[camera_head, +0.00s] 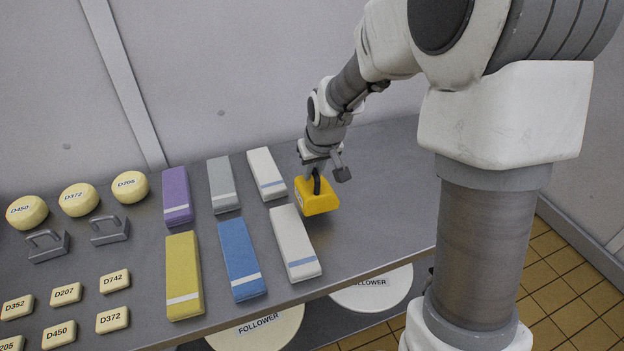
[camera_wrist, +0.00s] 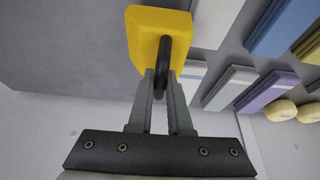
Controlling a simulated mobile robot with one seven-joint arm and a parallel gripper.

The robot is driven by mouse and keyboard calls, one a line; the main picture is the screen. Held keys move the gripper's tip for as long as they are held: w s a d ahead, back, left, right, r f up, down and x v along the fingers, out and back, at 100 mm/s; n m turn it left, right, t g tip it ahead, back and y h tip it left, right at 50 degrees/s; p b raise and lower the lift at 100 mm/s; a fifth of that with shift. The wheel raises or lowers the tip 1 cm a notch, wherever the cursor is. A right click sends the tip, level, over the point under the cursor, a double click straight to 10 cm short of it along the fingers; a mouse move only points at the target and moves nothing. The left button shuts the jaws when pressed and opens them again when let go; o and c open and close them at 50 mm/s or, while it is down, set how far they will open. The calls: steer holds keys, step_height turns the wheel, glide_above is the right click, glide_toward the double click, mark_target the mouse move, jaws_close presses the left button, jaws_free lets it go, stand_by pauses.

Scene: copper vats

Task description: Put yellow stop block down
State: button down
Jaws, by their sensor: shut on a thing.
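The yellow stop block (camera_head: 318,201) has a dark handle on top and is at the right part of the grey table (camera_head: 385,160). My gripper (camera_head: 317,180) is above it, shut on its dark handle. In the wrist view the block (camera_wrist: 150,30) shows beyond the fingertips, and my gripper (camera_wrist: 163,80) has its two fingers closed around the handle. I cannot tell whether the block's underside touches the table.
White bars (camera_head: 295,243) and (camera_head: 266,174) lie just left of the block. Grey, purple, blue and yellow bars lie further left, with grey handled blocks (camera_head: 109,230), yellow discs (camera_head: 79,200) and labelled tiles (camera_head: 66,294). The table right of the block is clear up to its edge.

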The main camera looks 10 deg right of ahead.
mark_target(313, 183)
step_height(313, 183, down, 4)
steer(key=shift+r+b, duration=0.2)
steer(key=shift+b, duration=0.1)
steer(key=c, duration=0.8)
jaws_free()
steer(key=shift+c, duration=0.2)
